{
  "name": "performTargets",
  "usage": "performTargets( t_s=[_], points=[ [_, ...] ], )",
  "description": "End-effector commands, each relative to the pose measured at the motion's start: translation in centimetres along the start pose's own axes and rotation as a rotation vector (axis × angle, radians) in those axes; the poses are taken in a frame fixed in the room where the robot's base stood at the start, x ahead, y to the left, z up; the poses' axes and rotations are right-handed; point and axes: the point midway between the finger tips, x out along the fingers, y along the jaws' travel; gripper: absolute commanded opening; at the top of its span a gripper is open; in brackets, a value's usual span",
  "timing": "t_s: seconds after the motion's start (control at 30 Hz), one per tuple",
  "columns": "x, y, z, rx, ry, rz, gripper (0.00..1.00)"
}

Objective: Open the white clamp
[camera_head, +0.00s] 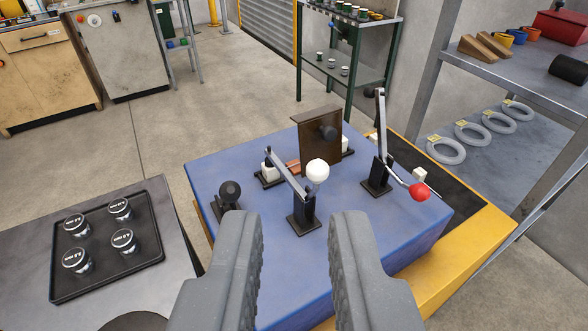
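The white clamp (304,207) stands on the blue table block near its middle. It has a dark base, a metal lever arm slanting up to the left, and a round white knob (317,171) at its right. A white block (268,171) sits near the arm's far left end; I cannot tell whether the arm touches it. My gripper (299,225) is open and empty, its two grey fingers in the foreground on either side of the clamp's base in the picture, nearer the camera. I cannot tell the exact distance to the clamp.
A clamp with a red knob (419,191) stands to the right, its metal arm upright. A brown plate (320,136) stands behind the white clamp. A short black knob (229,192) is at the left. A tray (153,257) of several metal weights lies left. Shelves with grey rings (445,150) stand right.

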Motion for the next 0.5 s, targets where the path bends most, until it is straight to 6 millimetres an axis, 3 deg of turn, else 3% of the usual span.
performTargets(
  t_s=[0.03,0.1,0.27,0.5],
  points=[
    [0.4,-0.2,0.0,0.002,-0.002,-0.003,0.33],
    [1.7,-0.9,0.1,0.009,-0.002,-0.013,0.5],
    [7.5,-3.7,1.6,0.049,-0.003,-0.041,0.5],
    [15.8,-6.2,6.8,0.135,0.02,-0.015,0.5]
  ],
)
